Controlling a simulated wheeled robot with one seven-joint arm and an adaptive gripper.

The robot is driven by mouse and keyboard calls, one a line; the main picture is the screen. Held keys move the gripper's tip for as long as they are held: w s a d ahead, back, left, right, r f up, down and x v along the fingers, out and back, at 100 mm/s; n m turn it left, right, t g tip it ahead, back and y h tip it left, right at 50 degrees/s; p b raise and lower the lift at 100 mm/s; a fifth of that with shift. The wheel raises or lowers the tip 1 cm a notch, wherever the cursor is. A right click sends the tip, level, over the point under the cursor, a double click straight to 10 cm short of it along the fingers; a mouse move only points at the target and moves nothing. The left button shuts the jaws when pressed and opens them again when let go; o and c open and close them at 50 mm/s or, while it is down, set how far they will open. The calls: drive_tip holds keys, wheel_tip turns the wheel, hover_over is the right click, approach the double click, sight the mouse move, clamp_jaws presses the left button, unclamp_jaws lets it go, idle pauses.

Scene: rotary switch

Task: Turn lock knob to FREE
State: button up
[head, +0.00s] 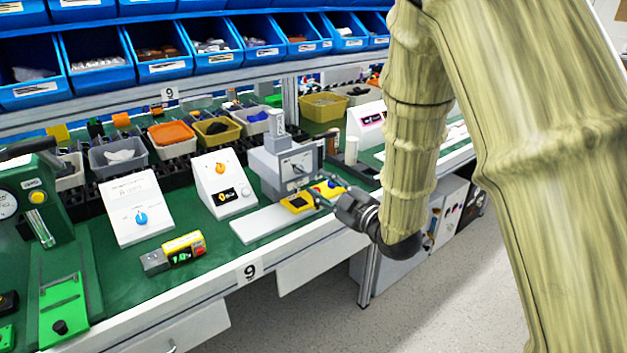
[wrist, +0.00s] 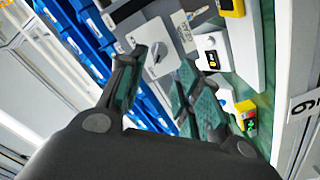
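A grey bench machine (head: 278,165) stands on a white base plate. Its pale front panel (wrist: 150,32) carries a small grey rotary knob (wrist: 158,54), seen in the wrist view; its lettering is too small to read, so I cannot tell its setting. The knob shows between and beyond my fingers. My gripper (head: 320,190) is at the right front of the machine. In the wrist view my gripper (wrist: 156,72) has its two fingers spread, with nothing held. I cannot tell whether a fingertip touches the panel.
A white box with an orange knob (head: 220,169) and one with a blue knob (head: 141,217) stand to the left. A yellow handheld device (head: 182,248) lies at the bench's front. A yellow-black block (head: 298,203) sits on the base plate. Several bins line the back.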

drive_tip(key=shift+v, duration=1.75)
